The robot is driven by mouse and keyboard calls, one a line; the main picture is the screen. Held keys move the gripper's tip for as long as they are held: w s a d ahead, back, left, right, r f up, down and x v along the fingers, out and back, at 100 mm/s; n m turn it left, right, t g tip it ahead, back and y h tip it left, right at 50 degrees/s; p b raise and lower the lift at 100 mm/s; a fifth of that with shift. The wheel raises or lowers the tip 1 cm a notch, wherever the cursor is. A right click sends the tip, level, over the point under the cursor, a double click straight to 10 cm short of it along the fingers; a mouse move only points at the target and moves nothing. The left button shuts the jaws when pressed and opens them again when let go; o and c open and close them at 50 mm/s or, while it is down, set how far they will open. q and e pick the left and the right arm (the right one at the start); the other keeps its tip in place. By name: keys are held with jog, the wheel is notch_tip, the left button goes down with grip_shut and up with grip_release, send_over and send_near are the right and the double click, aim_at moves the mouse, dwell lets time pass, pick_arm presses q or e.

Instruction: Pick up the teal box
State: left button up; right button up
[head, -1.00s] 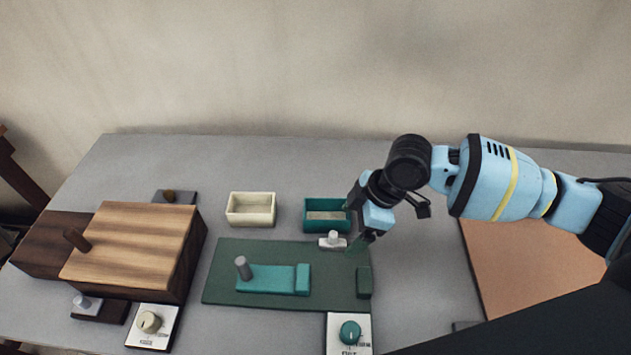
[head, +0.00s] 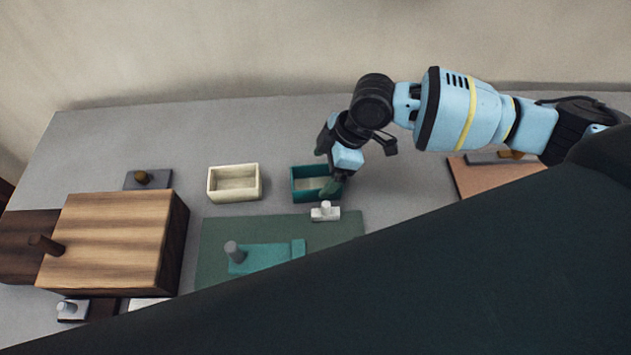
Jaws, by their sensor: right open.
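The teal box (head: 298,184) is a small open-topped box with a pale inside, standing on the grey table behind the green mat. My right gripper (head: 327,166) comes in from the right and is open. Its fingers are at the right end of the box and hide part of that end. I cannot tell whether they touch the wall. My left gripper is not in view.
A cream box (head: 234,196) stands left of the teal one. A white knobbed piece (head: 325,212) sits just in front, on the green mat (head: 214,236) with a teal handled slab (head: 262,258). A wooden block (head: 112,236) stands at left. My dark arm link covers the lower right.

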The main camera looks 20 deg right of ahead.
aim_at(316, 180)
jog(key=shift+x, duration=2.55)
jog(key=shift+f, duration=0.25)
jog(key=c, duration=1.1)
jog(key=shift+r, duration=0.15)
notch_tip(316, 180, up, 10)
jog(key=shift+r+p, duration=0.15)
jog(key=shift+p, duration=0.15)
